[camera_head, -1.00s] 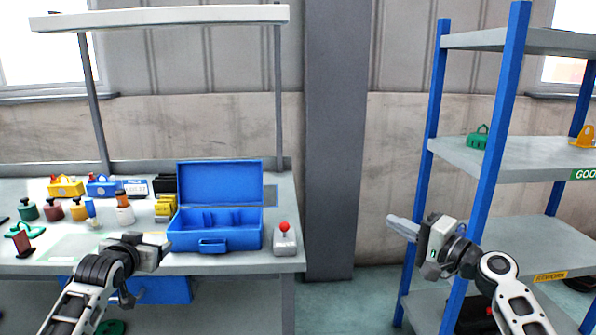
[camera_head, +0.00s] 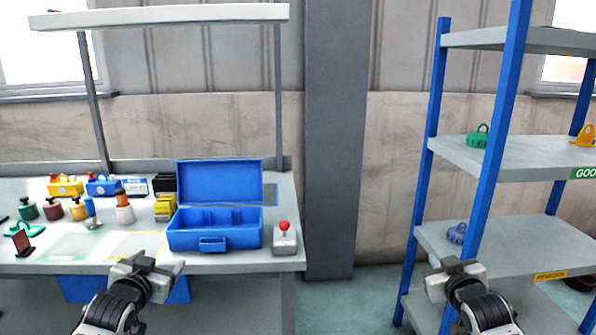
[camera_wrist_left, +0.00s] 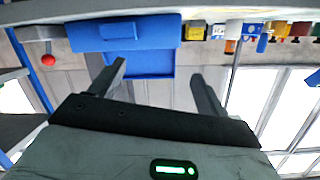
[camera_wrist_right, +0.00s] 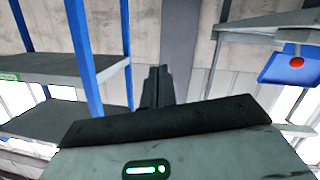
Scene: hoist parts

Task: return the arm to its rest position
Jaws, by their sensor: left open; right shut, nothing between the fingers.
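My left gripper (camera_head: 160,265) is in front of the workbench's front edge, below the blue toolbox. In the left wrist view its two fingers (camera_wrist_left: 162,78) stand apart with nothing between them. My right gripper (camera_head: 440,276) is in front of the shelf rack's left side, lower than the middle board. In the right wrist view its fingers (camera_wrist_right: 156,77) are together and hold nothing. Both forearms come in from the bottom edge of the head view.
The workbench (camera_head: 285,205) carries an open blue toolbox (camera_head: 213,238), a red-knobbed control box (camera_head: 285,238) and several small parts. The rack (camera_head: 489,125) holds green (camera_head: 478,137), orange (camera_head: 585,135) and blue (camera_head: 457,233) parts. The floor (camera_head: 345,297) between bench and rack looks clear.

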